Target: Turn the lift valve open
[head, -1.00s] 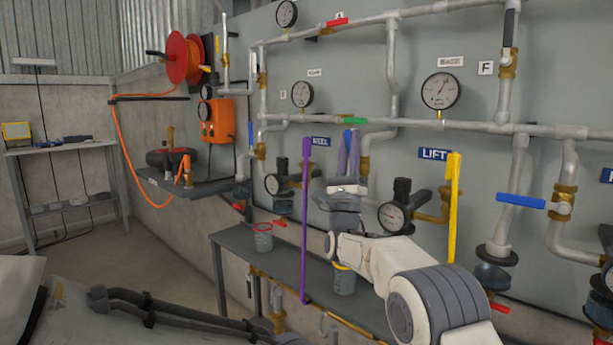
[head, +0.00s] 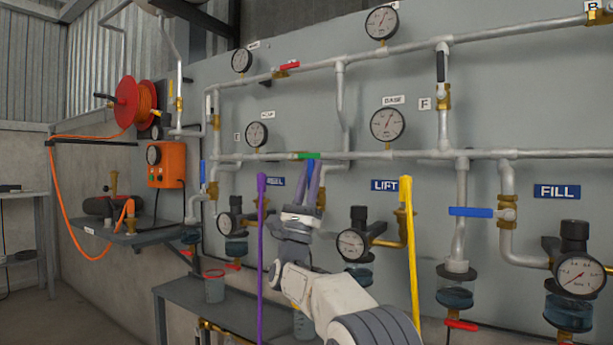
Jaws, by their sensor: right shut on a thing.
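A green lever handle (head: 306,156) lies level along the lower pipe, up and left of the blue LIFT sign (head: 385,185). A brass valve body (head: 321,194) sits on the pipe drop just below its right end. The left gripper is out of view.
A blue lever (head: 478,211) sticks out left of the FILL sign (head: 557,191). Gauges and glass bowls line the panel above a grey bench (head: 190,292).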

